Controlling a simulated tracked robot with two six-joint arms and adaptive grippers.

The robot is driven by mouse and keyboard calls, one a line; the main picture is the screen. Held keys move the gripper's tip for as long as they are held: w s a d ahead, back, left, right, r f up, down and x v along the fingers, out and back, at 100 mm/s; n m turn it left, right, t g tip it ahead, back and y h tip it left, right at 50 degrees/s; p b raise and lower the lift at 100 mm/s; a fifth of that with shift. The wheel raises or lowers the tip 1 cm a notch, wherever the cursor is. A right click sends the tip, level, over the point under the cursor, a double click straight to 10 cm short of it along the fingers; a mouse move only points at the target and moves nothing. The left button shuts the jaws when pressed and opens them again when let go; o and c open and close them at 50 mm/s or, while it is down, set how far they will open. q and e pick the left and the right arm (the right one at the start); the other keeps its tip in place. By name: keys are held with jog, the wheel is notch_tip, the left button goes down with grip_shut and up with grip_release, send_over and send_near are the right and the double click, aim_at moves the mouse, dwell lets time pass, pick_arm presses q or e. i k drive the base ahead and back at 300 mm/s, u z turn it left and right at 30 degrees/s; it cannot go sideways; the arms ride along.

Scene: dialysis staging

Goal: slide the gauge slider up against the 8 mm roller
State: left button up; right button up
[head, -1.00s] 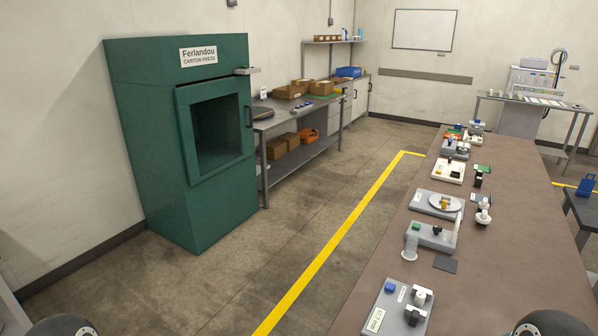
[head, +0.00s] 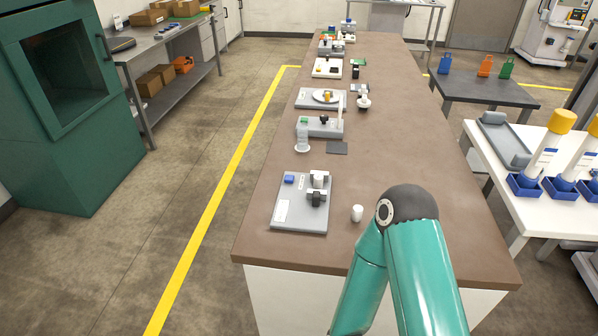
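On the near end of the brown bench lies a grey plate (head: 302,206) with a white label, a small blue block (head: 289,180) at its far left corner and a black and white fixture (head: 317,190) near its right side. A small white cylinder (head: 357,213) stands on the bench just right of this plate. I cannot tell from here which part is the gauge slider or which is the 8 mm roller; the label is unreadable. One green arm of mine rises from the bottom edge, right of the plate. Neither gripper shows.
The brown bench (head: 430,165) has free room on its right side. Farther along stand a bottle and grey device (head: 320,127), a dark square pad (head: 337,148) and a round dish (head: 325,96). A white table (head: 490,165) with blue-based, yellow-capped columns stands at right.

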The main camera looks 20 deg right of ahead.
aim_at(316, 196)
jog(key=z, duration=0.2)
jog(key=k, duration=0.85)
jog(key=z, duration=0.5)
jog(key=i, duration=0.5)
